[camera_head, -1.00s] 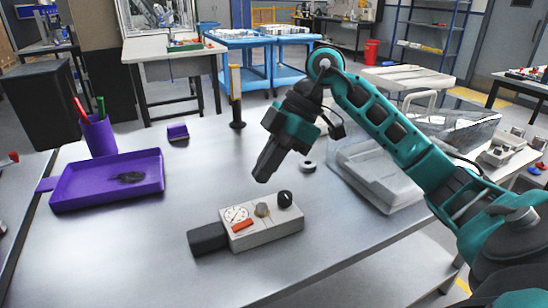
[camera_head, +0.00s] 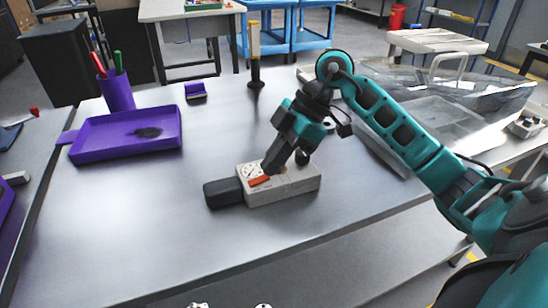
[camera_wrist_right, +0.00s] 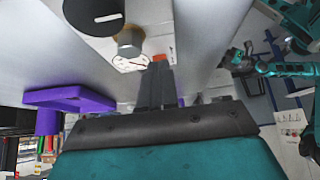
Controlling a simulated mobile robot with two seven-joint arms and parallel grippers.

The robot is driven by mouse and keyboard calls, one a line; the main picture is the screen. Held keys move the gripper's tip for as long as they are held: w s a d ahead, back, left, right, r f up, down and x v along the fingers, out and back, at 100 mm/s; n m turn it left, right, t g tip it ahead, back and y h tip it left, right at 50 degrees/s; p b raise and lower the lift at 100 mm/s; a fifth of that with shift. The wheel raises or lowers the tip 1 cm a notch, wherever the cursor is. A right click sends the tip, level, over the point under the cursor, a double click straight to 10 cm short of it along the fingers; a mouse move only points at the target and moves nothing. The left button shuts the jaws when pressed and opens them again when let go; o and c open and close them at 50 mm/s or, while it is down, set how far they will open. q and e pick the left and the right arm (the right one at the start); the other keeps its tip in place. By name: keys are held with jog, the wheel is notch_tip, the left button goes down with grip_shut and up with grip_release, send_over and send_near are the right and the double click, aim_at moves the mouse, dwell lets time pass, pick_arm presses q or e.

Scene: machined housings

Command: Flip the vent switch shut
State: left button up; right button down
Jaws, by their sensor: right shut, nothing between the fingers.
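A light grey control box (camera_head: 295,187) with a black end block (camera_head: 222,192) lies on the table in the head view. Its top carries a white dial (camera_head: 251,170), an orange-red switch piece (camera_head: 259,181) and a black knob (camera_head: 302,158). The wrist view shows the black knob (camera_wrist_right: 95,14), a metal knob (camera_wrist_right: 130,40), the dial (camera_wrist_right: 130,64) and a bit of orange (camera_wrist_right: 159,57) at the fingertips. My right gripper (camera_head: 267,170) is shut and empty, pointing down at the box top by the orange piece. I cannot tell whether it touches. My left gripper is out of view.
A purple tray (camera_head: 95,152) and a purple cup (camera_head: 117,92) with pens stand at the left. A small purple holder (camera_head: 195,90) and a dark post (camera_head: 256,70) are farther back. A clear bin (camera_head: 440,125) stands at the right. The table's front left is clear.

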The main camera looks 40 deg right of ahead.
jog(key=shift+s+d+f+y, duration=0.15)
jog(key=shift+d+f+y, duration=0.15)
jog(key=shift+f+y, duration=0.35)
jog(key=shift+r, duration=0.1)
jog(key=shift+r+p, duration=0.8)
jog(key=shift+p, duration=0.2)
